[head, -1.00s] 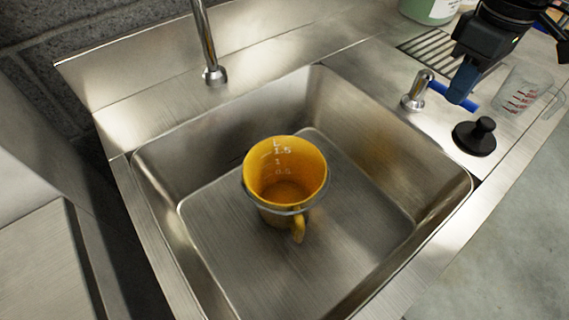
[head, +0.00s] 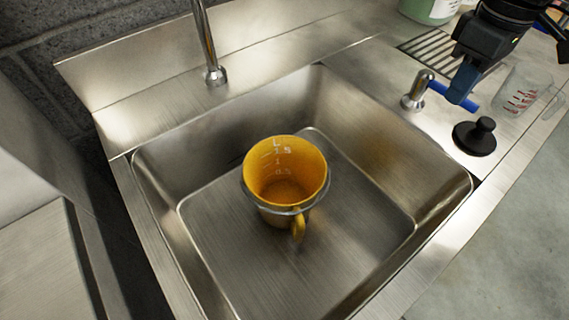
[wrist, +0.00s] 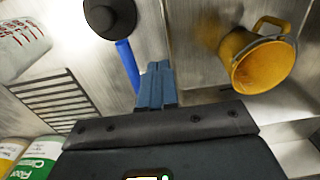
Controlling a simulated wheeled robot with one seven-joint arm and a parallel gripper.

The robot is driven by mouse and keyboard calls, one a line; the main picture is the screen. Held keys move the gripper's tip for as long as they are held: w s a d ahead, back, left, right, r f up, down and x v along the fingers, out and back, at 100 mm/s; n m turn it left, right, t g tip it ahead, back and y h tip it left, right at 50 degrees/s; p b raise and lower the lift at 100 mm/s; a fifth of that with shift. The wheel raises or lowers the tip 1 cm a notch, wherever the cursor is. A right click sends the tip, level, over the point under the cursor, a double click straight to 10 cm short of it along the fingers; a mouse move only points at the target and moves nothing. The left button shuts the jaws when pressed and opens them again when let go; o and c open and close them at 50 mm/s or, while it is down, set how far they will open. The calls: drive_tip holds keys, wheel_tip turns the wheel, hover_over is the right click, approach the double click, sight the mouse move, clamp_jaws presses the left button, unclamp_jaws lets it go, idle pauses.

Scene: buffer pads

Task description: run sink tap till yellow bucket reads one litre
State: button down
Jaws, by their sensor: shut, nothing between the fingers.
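The yellow bucket (head: 257,200) stands upright in the steel sink (head: 340,250), its inside scale marked up to 1.5 L. It also shows in the wrist view (wrist: 240,58). I cannot make out a water level in it. The tap spout (head: 207,45) rises behind the sink; its outlet is out of frame, and no clear stream shows. The tap valve (head: 414,98) with a blue lever (head: 438,87) stands on the right deck. My gripper (head: 457,98) is shut and empty, its blue fingertips at the lever, which also shows beside them in the wrist view (wrist: 127,62). Contact is unclear.
A black plug (head: 475,138) lies on the deck just in front of the lever. A clear measuring jug (head: 520,95) with red marks stands to the right.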

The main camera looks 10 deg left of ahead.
drive_tip(key=shift+f, duration=0.15)
drive_tip(key=shift+f, duration=1.5)
drive_tip(key=shift+d, duration=0.1)
drive_tip(key=shift+w+d, duration=0.2)
drive_tip(key=shift+d, duration=0.25)
drive_tip(key=shift+w+d, duration=0.2)
drive_tip(key=shift+d, duration=0.25)
drive_tip(key=shift+w, duration=0.1)
drive_tip(key=shift+w+d, duration=0.65)
drive_tip(key=shift+d, duration=0.2)
